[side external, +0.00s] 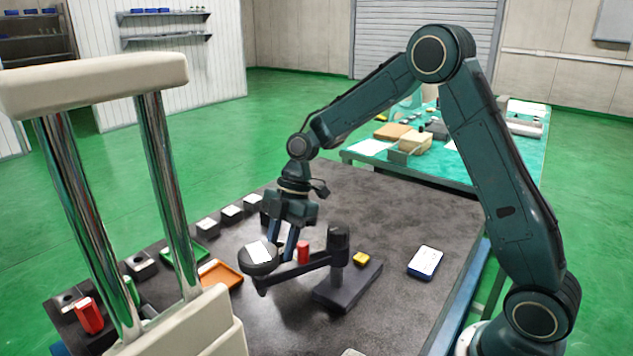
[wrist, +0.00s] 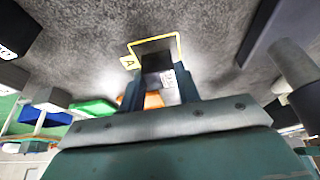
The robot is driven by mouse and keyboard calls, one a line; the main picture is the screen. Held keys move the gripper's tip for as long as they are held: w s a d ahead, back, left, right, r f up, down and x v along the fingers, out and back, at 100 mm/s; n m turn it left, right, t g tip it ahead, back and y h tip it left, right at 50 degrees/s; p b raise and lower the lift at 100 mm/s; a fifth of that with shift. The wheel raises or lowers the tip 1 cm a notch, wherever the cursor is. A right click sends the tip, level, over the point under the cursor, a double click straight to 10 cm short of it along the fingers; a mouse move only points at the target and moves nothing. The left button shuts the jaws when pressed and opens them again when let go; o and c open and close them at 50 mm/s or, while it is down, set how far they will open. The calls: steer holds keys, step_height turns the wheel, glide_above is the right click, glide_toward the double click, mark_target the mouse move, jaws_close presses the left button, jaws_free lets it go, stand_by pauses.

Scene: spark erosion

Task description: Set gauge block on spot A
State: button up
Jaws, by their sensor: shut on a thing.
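In the wrist view, my gripper (wrist: 158,88) is shut on the gauge block (wrist: 157,62), a dark block between its two fingers. Spot A is a yellow-outlined square (wrist: 179,45) on the dark table, with a yellow tag lettered A (wrist: 130,62) at its left. The block appears over the near part of this outline; I cannot tell whether it touches the table. In the side view, my gripper (side external: 287,243) points down behind a dark round head with a white face. That head and its arm hide the block and the spot there.
The round head (side external: 258,257) sits on an arm from a dark post stand (side external: 340,292), close to my fingers. A red cylinder (side external: 303,250) is just right of them. An orange tray (side external: 219,274) and green tray (side external: 190,254) lie left. A white-topped blue box (side external: 425,262) lies right.

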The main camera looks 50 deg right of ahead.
steer(key=shift+f, duration=0.35)
steer(key=shift+f, duration=0.1)
steer(key=o, duration=1.2)
steer(key=shift+c, duration=0.2)
steer(key=v, duration=1.2)
